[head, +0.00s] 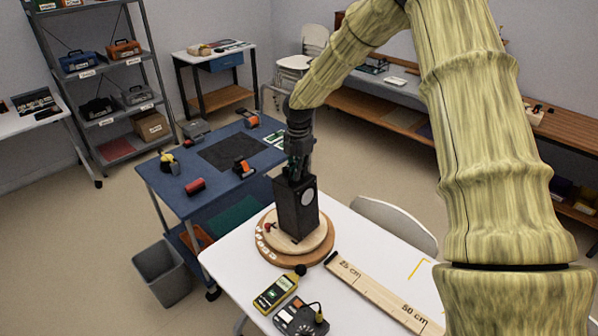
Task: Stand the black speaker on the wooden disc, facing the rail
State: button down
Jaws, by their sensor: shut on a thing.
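The black speaker (286,209) is upright over the wooden disc (311,242), with its pale round cone on the face turned toward the right of the picture, the side where the rail lies. Its base looks to be on or just above the disc; I cannot tell if they touch. My gripper (297,172) comes down from above and is shut on the top of the speaker. The disc is a pale round on a wider brown base with white marks along its front left edge. The wooden rail (385,293), marked 25 cm and 50 cm, lies on the white table right of the disc.
A small red-topped piece (268,227) sits at the disc's left edge. A yellow meter (275,292) and a dark device (301,318) lie on the white table (345,240) in front. A blue cart (222,190) with tools stands behind; a grey bin (162,273) is left.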

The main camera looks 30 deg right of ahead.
jog(key=shift+w+a+f, duration=0.15)
jog(key=shift+w+a, duration=0.25)
jog(key=shift+w, duration=0.25)
dwell(0.8)
dwell(0.5)
jog(key=c, duration=1.9)
grip_release()
jog(key=shift+f, duration=0.1)
jog(key=o, duration=0.4)
jog(key=shift+w, duration=0.15)
jog(key=shift+d, duration=0.1)
notch_tip(320, 180, up, 12)
